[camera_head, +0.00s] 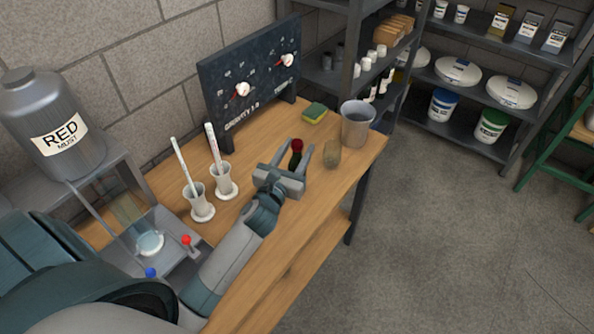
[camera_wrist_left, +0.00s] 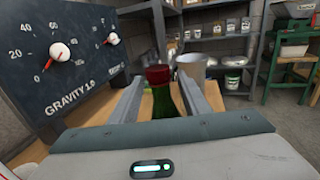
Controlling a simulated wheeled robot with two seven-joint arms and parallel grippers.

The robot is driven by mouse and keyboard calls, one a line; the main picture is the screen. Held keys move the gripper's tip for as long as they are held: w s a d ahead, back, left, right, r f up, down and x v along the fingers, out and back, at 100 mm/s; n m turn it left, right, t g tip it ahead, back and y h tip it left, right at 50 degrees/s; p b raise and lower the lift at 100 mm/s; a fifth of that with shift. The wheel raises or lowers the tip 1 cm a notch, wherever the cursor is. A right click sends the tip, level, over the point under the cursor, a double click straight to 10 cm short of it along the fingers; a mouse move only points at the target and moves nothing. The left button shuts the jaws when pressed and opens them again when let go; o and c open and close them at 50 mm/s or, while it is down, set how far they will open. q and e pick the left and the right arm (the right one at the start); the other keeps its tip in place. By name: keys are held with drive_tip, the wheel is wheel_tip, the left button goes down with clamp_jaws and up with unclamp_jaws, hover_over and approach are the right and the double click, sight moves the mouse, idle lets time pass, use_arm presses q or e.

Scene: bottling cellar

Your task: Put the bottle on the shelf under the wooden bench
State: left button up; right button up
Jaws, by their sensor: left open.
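A green bottle with a dark red cap (camera_head: 296,146) stands upright on the wooden bench (camera_head: 168,183). My left gripper (camera_head: 301,156) is open, with its fingers on either side of the bottle's neck. In the left wrist view the bottle (camera_wrist_left: 161,101) shows between the two fingers (camera_wrist_left: 164,104); I cannot tell whether they touch it. The bottle's lower part is hidden behind the gripper. The shelf under the bench (camera_head: 300,262) shows as a wooden strip below the bench's front edge. My right gripper is not in view.
A grey cup (camera_head: 357,124), a cork-coloured piece (camera_head: 332,154) and a sponge (camera_head: 314,112) are near the bottle. A dark gauge panel (camera_head: 250,80) stands behind. The floor right of the bench (camera_head: 440,230) is clear.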

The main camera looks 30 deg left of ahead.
use_arm(q)
drive_tip(key=w, duration=0.2)
drive_tip(key=w+p, duration=0.1)
drive_tip(key=w, duration=0.1)
drive_tip(key=shift+a+r, duration=0.1)
drive_tip(key=shift+a, duration=0.1)
drive_tip(key=shift+s, duration=0.1)
clamp_jaws()
drive_tip(key=shift+r, duration=0.1)
idle(1.3)
